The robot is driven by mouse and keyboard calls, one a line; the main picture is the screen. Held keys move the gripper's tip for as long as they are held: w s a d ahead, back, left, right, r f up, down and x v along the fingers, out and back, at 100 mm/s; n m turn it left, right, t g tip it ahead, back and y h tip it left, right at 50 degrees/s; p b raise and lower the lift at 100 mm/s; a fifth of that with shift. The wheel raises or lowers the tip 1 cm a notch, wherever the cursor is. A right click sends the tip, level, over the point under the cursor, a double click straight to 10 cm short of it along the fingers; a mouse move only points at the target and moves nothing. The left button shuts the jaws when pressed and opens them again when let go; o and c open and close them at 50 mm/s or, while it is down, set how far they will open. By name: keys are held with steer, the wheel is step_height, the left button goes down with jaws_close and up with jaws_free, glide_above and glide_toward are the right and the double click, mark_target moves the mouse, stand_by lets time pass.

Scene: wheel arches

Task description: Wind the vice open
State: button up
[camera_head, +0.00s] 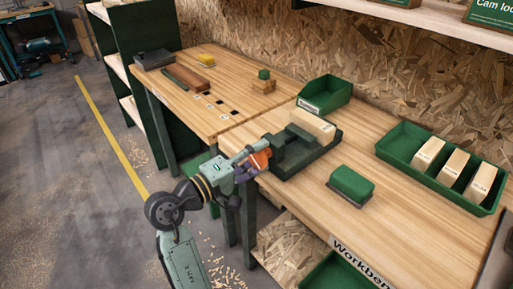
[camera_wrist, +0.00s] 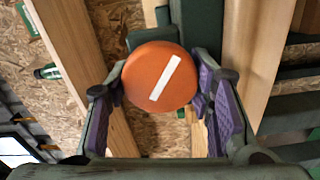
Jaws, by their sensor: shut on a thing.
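The dark green vice (camera_head: 305,153) sits at the front edge of the workbench in the head view. A pale wooden block (camera_head: 313,124) lies at its jaws; whether it is clamped I cannot tell. The vice's round orange knob (camera_head: 261,157) faces out over the bench edge. In the wrist view the knob (camera_wrist: 158,76) fills the middle, with a white stripe slanting from lower left to upper right. My gripper (camera_wrist: 160,88) is shut on the knob, its purple-padded fingers on either side. My gripper (camera_head: 252,163) partly hides the knob in the head view.
A green-topped brush or block (camera_head: 351,184) lies right of the vice. A green bin (camera_head: 326,92) stands behind it. A green tray (camera_head: 403,166) with labelled wooden blocks is at the right. The bench (camera_head: 290,208) has clear wood in front.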

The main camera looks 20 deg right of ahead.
steer(key=shift+n, duration=0.5)
steer(key=o, duration=1.2)
steer(key=v, duration=1.2)
